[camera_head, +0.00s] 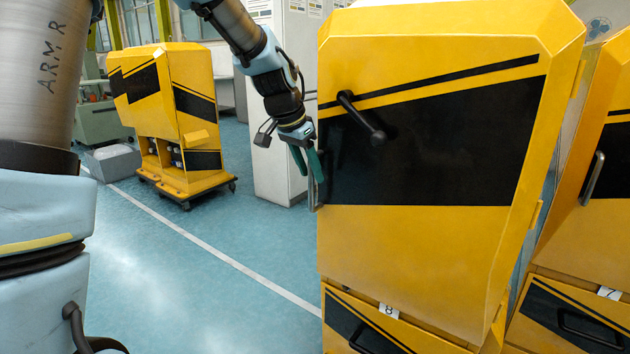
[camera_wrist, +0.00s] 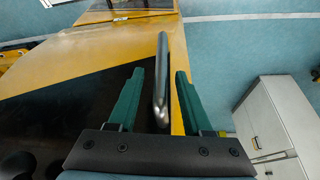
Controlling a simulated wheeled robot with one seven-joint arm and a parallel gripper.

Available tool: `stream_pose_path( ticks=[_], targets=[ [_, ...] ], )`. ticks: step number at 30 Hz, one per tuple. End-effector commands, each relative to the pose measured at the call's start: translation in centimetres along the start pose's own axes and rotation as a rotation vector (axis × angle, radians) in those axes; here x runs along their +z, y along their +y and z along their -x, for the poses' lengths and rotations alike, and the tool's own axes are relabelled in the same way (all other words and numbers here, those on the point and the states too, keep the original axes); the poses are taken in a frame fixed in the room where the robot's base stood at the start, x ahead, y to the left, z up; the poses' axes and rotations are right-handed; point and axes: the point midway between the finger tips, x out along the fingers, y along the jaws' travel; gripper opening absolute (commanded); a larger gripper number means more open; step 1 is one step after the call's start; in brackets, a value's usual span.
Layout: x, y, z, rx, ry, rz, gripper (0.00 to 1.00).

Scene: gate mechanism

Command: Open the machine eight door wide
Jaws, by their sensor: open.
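The machine eight door (camera_head: 420,240) is a large yellow panel with a black band, above a lower front with a label "8" (camera_head: 389,311). A black lever with a knob (camera_head: 375,137) sticks out of its upper left part. A vertical metal bar handle (camera_head: 312,180) is at the door's left edge. My gripper (camera_head: 308,168) is at that edge, fingers pointing down. In the wrist view the green fingers of my gripper (camera_wrist: 158,92) are open, with the bar handle (camera_wrist: 161,70) between them and gaps on both sides. I cannot tell whether the door is fully shut.
Machine seven (camera_head: 610,190) stands close on the right. A light grey cabinet (camera_head: 280,150) is behind my gripper, also at right in the wrist view (camera_wrist: 275,120). Another yellow machine (camera_head: 170,120) stands farther back. The blue floor (camera_head: 190,280) left of the door is clear.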

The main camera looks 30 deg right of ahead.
Motion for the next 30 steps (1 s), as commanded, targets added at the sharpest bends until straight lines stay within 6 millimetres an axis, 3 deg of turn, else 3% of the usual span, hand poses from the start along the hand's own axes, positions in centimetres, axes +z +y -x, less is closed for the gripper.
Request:
stream_pose_path(
  ticks=[3, 9, 20, 30],
  targets=[
    [0.0, 0.1, -2.0, 0.003, -0.002, 0.001, 0.50],
    [0.0, -0.1, -4.1, 0.000, -0.001, 0.002, 0.50],
    [0.1, -0.1, -4.7, -0.001, 0.000, 0.002, 0.50],
    [0.1, -0.1, -4.7, -0.001, 0.000, 0.002, 0.12]
  ],
)
